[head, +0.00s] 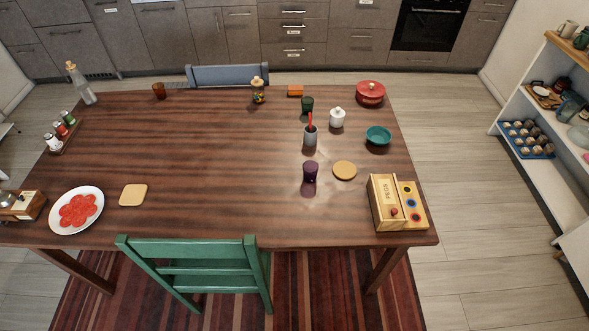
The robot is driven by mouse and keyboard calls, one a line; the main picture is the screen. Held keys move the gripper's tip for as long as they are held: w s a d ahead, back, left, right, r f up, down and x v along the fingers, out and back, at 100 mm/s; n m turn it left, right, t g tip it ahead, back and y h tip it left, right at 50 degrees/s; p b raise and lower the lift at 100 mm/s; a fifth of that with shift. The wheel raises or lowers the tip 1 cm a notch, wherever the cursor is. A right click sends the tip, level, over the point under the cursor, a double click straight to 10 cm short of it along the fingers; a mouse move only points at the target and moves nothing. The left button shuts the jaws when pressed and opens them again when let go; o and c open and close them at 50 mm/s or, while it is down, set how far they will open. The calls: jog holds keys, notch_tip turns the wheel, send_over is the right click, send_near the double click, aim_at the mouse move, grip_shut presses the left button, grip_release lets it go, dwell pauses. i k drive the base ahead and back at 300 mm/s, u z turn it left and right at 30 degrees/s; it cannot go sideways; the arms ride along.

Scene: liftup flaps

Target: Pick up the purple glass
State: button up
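The purple glass (310,172) stands upright on the brown wooden table (215,150), right of the middle and nearer the front edge. A round tan coaster (345,170) lies just to its right, apart from it. Nothing covers the glass in this view. My gripper does not show in the head view.
A grey cup (310,136) with a red item stands behind the glass. A teal bowl (378,135) and wooden box (386,203) are to the right. A green chair (200,272) stands at the front edge. The table's middle left is clear.

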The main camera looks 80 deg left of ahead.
aim_at(310, 168)
jog(key=u, duration=5.15)
jog(key=i, duration=0.1)
jog(key=z, duration=2.7)
jog(key=k, duration=0.1)
jog(key=z, duration=4.45)
jog(key=k, duration=1)
jog(key=z, duration=5.75)
